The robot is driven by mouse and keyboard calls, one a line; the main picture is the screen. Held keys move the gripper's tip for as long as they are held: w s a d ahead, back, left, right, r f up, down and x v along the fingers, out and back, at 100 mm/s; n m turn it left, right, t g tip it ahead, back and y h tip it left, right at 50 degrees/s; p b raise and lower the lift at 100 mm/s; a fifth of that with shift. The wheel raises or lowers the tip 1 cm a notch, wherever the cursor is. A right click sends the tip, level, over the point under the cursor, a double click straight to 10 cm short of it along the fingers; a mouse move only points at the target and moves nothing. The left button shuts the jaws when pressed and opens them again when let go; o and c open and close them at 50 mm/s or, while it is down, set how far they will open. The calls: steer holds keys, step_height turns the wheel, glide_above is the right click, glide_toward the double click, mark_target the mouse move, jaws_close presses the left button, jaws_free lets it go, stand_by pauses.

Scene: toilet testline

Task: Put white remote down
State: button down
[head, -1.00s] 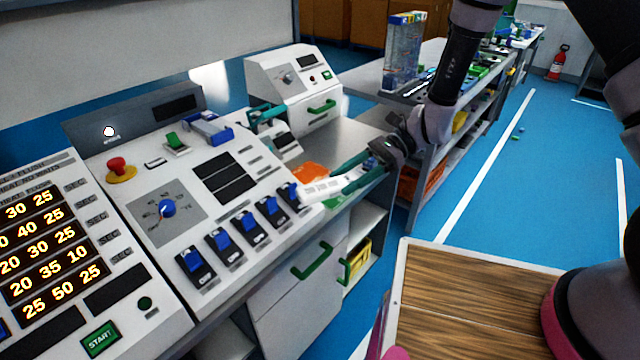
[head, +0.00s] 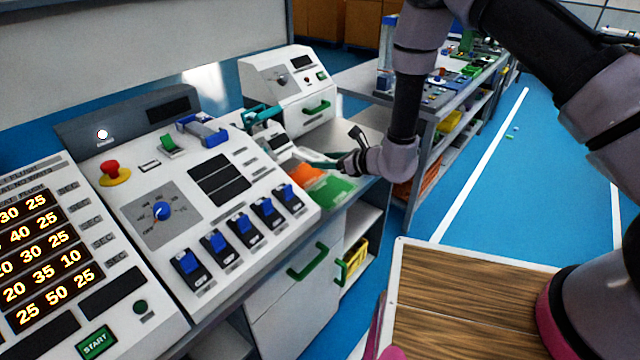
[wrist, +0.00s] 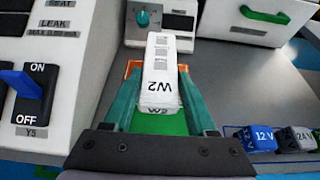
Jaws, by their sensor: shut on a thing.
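The white remote (wrist: 161,85), marked W2, is between the two teal fingers of my gripper (wrist: 162,100) in the wrist view. The fingers are shut on its sides. Below it lie a green pad (wrist: 174,122) and an orange pad (wrist: 129,68); I cannot tell whether the remote touches them. In the head view my gripper (head: 325,161) reaches left over the grey tabletop, above the orange pad (head: 307,174) and green pad (head: 335,190). The remote is not clearly seen there.
The control panel with blue switches (head: 239,229) stands close left of my gripper. A white box with a dial (head: 292,84) stands behind. Grey tabletop (wrist: 235,80) right of the remote is clear.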

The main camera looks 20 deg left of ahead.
mark_target(325, 189)
step_height(325, 189, down, 8)
steer(key=shift+r, duration=0.1)
stand_by(0.4)
steer(key=shift+c, duration=1)
jaws_free()
steer(key=v, duration=1.2)
